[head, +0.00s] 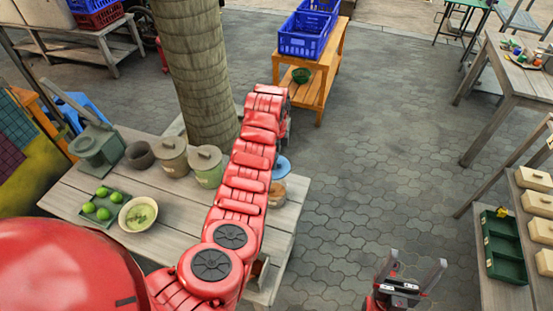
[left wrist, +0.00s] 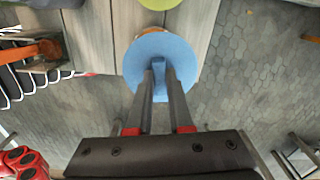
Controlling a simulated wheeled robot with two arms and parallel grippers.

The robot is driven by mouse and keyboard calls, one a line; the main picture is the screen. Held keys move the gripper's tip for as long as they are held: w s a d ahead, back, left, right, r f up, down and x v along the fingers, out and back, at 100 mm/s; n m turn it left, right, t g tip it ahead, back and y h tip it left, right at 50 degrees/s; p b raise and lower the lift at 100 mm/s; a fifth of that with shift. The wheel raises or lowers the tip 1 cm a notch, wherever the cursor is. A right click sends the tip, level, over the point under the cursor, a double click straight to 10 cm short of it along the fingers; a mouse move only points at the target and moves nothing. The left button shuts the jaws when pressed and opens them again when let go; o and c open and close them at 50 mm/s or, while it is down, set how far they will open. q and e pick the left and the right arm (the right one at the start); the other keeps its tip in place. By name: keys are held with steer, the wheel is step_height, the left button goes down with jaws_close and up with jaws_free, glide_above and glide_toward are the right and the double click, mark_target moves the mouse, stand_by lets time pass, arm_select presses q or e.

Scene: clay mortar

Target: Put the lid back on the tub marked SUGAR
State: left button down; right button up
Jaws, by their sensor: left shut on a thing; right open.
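My left gripper (left wrist: 160,72) is shut on the knob of a round blue lid (left wrist: 150,62). The lid also shows in the head view (head: 283,166), partly hidden by my left arm. A tan-orange tub (head: 277,194) stands at the table's right end. In the left wrist view the lid covers most of this tub (left wrist: 150,33), so I cannot tell whether they touch. Two other lidded tubs, one beige-brown (head: 172,157) and one green (head: 208,168), stand left of my arm. No tub's marking is readable. My right gripper (head: 410,268) is open and empty above the paving.
The wooden table (head: 175,215) also holds a bowl (head: 138,214), a tray (head: 117,213) of green fruit, a dark pot (head: 140,155) and a grey-green device (head: 93,145). A tree trunk (head: 197,70) rises behind the tubs. Paving right of the table is clear.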

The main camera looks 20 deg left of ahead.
mark_target(274, 175)
arm_select(q)
steer(key=shift+s+d+f+m, duration=0.15)
steer(key=shift+s+f+m, duration=0.45)
steer(key=shift+f+m, duration=0.35)
steer(key=shift+f, duration=0.9)
step_height(274, 175, down, 3)
steer(key=shift+f+b, duration=0.1)
steer(key=shift+b, duration=0.35)
steer(key=shift+w+f+b, duration=0.1)
steer(key=shift+f+b, duration=0.35)
steer(key=shift+f, duration=0.15)
steer(key=shift+r+b, duration=0.1)
steer(key=shift+b, duration=0.6)
steer(key=shift+f+b, duration=0.25)
steer(key=shift+b, duration=0.5)
stand_by(0.3)
stand_by(0.3)
steer(key=c, duration=0.7)
jaws_free()
steer(key=shift+c, duration=0.2)
